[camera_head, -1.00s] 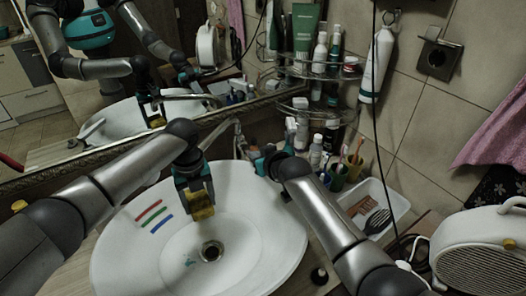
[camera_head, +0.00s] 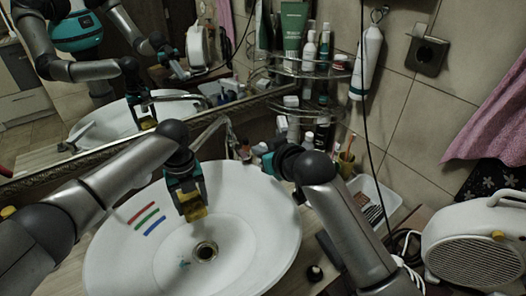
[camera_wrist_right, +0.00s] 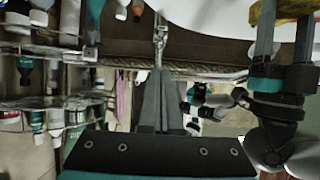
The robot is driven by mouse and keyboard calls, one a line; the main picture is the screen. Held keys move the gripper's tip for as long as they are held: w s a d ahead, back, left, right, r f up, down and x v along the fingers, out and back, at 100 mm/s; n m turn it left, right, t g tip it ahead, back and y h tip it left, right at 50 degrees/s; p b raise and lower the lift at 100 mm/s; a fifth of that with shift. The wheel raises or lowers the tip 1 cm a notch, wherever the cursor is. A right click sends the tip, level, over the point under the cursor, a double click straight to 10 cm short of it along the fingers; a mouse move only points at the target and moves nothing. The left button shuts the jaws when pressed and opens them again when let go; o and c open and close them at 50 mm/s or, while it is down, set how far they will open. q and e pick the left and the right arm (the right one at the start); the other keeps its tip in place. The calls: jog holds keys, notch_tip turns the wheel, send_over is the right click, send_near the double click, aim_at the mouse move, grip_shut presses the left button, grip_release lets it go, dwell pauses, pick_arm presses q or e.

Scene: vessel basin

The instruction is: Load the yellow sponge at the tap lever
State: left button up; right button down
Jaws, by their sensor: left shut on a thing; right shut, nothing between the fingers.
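The yellow sponge (camera_head: 193,209) hangs in my left gripper (camera_head: 189,200), over the white basin between the drain and the tap. The gripper is shut on it; the sponge also shows at the top right of the right wrist view (camera_wrist_right: 294,9). The tap (camera_head: 212,131) stands at the basin's back edge by the mirror. My right gripper (camera_wrist_right: 160,74) is shut and empty; the tap (camera_wrist_right: 160,38) appears beyond its fingertips, apart from them. In the head view its fingertips are mostly hidden by the wrist. I cannot make out the lever clearly.
The basin (camera_head: 250,235) has red, green and blue marks on its left and a dark drain (camera_head: 205,251). A wire shelf (camera_head: 315,70) with bottles stands behind my right arm. A white tray (camera_head: 378,195) and a heater (camera_head: 475,245) are at the right. The mirror runs behind.

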jog(key=shift+v, duration=0.75)
